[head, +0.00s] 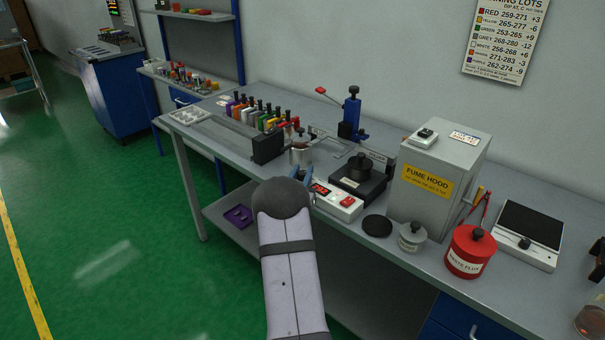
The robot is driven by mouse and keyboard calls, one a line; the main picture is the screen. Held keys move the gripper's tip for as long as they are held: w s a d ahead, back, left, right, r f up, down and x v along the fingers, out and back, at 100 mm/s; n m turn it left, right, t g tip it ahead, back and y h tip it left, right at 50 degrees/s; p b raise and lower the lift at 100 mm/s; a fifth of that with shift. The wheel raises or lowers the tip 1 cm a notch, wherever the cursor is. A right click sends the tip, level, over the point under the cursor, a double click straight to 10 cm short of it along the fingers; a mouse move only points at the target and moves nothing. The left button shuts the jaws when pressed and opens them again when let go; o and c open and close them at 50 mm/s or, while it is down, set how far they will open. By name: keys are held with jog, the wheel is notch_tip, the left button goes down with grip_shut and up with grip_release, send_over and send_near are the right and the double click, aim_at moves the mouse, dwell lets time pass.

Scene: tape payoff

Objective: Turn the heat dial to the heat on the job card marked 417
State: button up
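A white control box (338,201) with a red lit display and red switches stands at the bench's front edge, before the black solder pot unit (358,178). The heat dial cannot be made out; my arm covers the box's left end. My gripper (304,177) is mostly hidden behind my wrist; only bluish parts show, beside the box's left end. Whether it touches anything cannot be told. A wall chart (505,45) lists colours with temperature ranges and offsets, such as red 259-271 +3. No card marked 417 can be read.
A grey fume hood box (436,180) stands right of the pot. A black disc (377,226), a grey lidded can (411,237) and a red flux pot (471,251) stand near the front edge. Coloured-handled pieces (262,115) stand in a row at left, and a blue lever tool (352,115) behind.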

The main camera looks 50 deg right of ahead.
jog(key=shift+m+g+b, duration=0.35)
jog(key=shift+m+g, duration=0.05)
jog(key=shift+w+g+h, duration=0.1)
jog(key=shift+g+h, duration=0.2)
jog(key=shift+m+g+h+b, duration=0.45)
jog(key=shift+m+g, duration=0.75)
jog(key=shift+g, duration=0.5)
jog(key=shift+r, duration=0.1)
jog(key=o, duration=1)
jog(key=shift+o, duration=0.2)
jog(key=shift+a, duration=0.1)
jog(key=s+a+b, duration=0.1)
jog(key=a, duration=0.6)
jog(key=shift+s, duration=0.35)
